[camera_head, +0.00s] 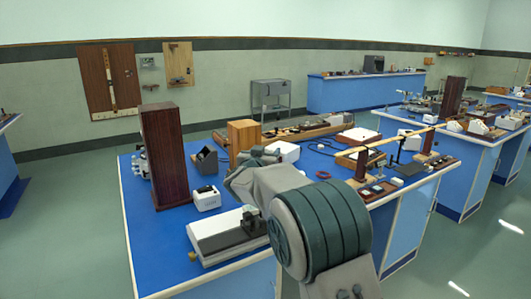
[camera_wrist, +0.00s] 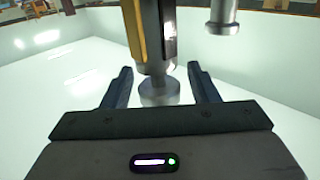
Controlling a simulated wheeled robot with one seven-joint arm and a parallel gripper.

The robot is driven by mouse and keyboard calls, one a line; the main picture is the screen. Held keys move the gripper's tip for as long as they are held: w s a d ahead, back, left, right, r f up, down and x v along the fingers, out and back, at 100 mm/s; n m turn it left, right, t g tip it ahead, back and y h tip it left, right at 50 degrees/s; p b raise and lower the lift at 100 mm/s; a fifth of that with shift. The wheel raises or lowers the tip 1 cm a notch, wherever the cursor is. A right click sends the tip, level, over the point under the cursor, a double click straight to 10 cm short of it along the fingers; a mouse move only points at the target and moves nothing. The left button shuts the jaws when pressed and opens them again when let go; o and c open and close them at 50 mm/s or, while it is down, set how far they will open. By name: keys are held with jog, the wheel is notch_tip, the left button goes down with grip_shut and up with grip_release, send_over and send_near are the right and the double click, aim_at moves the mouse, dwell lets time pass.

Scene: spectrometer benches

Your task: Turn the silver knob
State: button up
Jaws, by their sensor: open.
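In the wrist view, a round silver knob (camera_wrist: 158,92) sits at the end of a metal cylinder with a yellow strip (camera_wrist: 133,28) beside it. My gripper (camera_wrist: 161,82) is open, with one dark finger on each side of the knob. Gaps show between the knob and both fingers, and nothing is gripped. I cannot tell whether the knob lies at the fingers' depth. In the head view, my arm reaches over the blue bench (camera_head: 135,225), and I cannot make out this knob there.
A second silver cylinder (camera_wrist: 222,14) hangs at the upper right of the wrist view. On the bench stand a tall dark wooden column (camera_head: 165,155), a small white box (camera_head: 206,198), a grey-white slide device (camera_head: 222,235) and a light wooden block (camera_head: 243,137). Open floor lies left.

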jog(key=c, duration=1)
